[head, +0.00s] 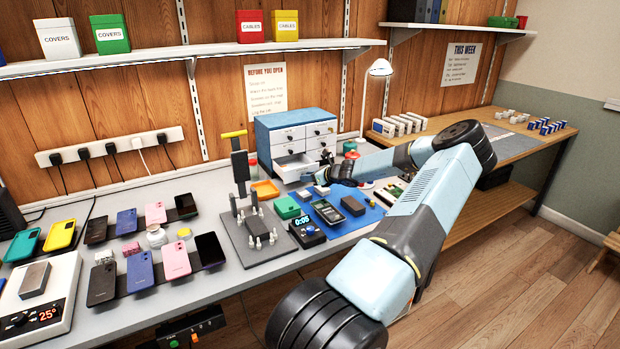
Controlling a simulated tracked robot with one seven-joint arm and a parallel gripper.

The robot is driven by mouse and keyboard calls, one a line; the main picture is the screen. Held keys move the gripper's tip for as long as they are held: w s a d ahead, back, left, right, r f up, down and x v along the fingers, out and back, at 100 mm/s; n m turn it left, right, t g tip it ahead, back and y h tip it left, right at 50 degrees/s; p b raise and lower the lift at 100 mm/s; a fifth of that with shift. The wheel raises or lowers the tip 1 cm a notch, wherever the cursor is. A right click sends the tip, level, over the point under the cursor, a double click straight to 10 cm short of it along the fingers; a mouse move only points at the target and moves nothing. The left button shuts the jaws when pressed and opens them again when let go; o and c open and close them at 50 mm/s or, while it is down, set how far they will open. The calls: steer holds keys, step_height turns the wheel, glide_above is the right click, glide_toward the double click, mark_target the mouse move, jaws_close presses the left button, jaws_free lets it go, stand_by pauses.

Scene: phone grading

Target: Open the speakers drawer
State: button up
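A small blue cabinet (291,119) with several white drawers in two columns stands at the back of the bench. Its lower-left drawer (295,169) is pulled out toward the front. The other drawers look shut. The drawer labels are too small to read, so I cannot tell which is the speakers drawer. My gripper (327,178) is dark and small in this view. It is just right of the open drawer's front, low over the bench. Whether it touches the drawer, and whether its fingers are open, I cannot make out.
An orange tray (265,190) lies left of the open drawer. A press-like stand (240,165) is further left. A blue mat (345,218) with a phone (327,212) and small devices lies in front. My arm crosses the bench's right part. Rows of phones fill the left.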

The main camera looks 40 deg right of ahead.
steer(key=v, duration=1.3)
steer(key=shift+s, duration=0.35)
steer(key=shift+r, duration=0.1)
